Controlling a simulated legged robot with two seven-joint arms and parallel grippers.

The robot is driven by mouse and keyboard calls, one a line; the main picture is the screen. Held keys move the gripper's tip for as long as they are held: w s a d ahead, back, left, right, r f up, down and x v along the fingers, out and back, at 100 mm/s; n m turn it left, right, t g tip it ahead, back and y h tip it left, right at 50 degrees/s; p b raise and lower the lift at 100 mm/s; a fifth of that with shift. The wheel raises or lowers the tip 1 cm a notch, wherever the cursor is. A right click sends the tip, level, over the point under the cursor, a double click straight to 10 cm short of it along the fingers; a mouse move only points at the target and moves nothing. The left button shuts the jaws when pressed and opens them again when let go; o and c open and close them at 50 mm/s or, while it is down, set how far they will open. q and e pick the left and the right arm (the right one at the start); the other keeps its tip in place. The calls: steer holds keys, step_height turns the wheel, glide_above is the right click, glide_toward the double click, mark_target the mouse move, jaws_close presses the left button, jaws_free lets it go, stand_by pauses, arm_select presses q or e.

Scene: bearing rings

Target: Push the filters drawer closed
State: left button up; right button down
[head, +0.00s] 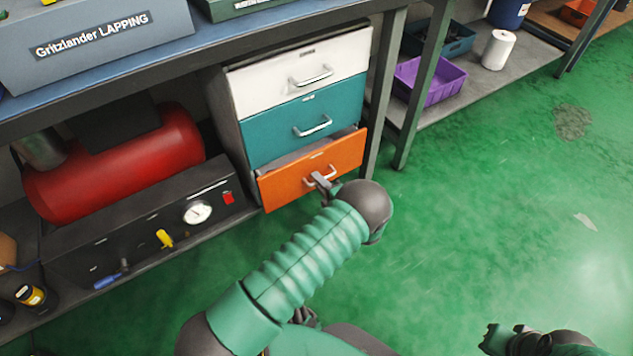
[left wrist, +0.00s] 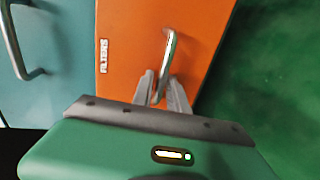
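The filters drawer (head: 310,170) is the orange bottom drawer of a three-drawer cabinet. It stands out a little from the cabinet front, with a dark gap along its top edge. Its label "FILTERS" reads in the left wrist view, where the orange front (left wrist: 135,45) fills the middle. My left gripper (head: 322,181) is at the drawer's metal handle (left wrist: 169,50). Its fingers (left wrist: 162,88) stand apart, one on each side of the handle; whether they touch it I cannot tell. My right gripper (head: 497,338) is low at the right, away from the cabinet, its fingers unclear.
The teal drawer (head: 285,125) and white drawer (head: 270,85) above look shut. A table leg (head: 383,95) stands close to the cabinet's right. A red compressor tank (head: 120,165) lies left on the lower shelf.

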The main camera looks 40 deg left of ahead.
arm_select(q)
steer(key=shift+a, duration=0.1)
jaws_close()
steer(key=shift+a+f, duration=0.1)
steer(key=shift+f, duration=0.05)
steer(key=shift+s, duration=0.2)
stand_by(0.7)
